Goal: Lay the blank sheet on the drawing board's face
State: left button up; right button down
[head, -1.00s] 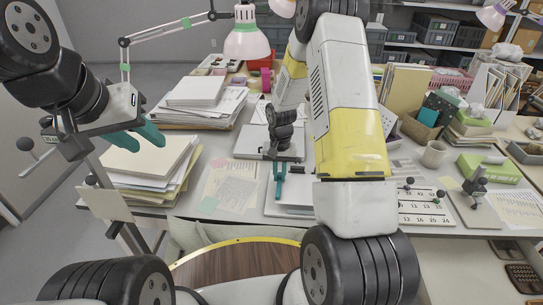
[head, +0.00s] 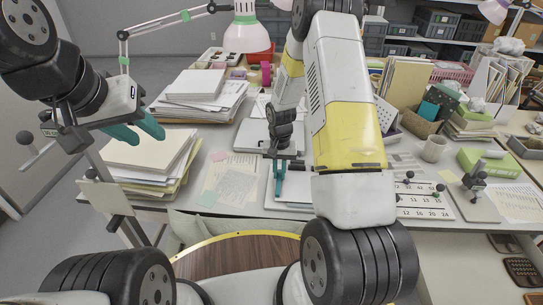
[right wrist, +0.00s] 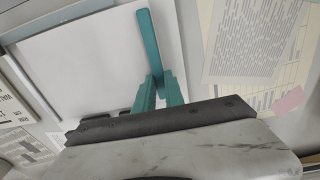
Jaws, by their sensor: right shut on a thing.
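A plain white sheet (head: 288,205) lies near the table's front edge, partly behind my right forearm. In the right wrist view the blank sheet (right wrist: 85,62) fills the left and middle. My right gripper (head: 276,178) points down at it. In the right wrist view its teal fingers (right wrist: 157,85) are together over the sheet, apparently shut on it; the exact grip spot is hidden. My left gripper (head: 140,130) is open and empty, above the paper stack at the left. No thing is clearly recognisable as the drawing board; a beige panel (head: 105,197) stands at the lower left.
Paper stacks (head: 150,158) fill the table's left. A printed page (head: 232,185) with a pink note lies left of the sheet. A lamp (head: 246,35) overhangs the back.

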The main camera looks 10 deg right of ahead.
jog(key=shift+f, duration=0.4)
dwell(0.9)
jog(key=c, duration=0.9)
grip_release()
jog(key=shift+o, duration=0.2)
jog(key=shift+r, duration=0.1)
jog(key=shift+r, duration=3.45)
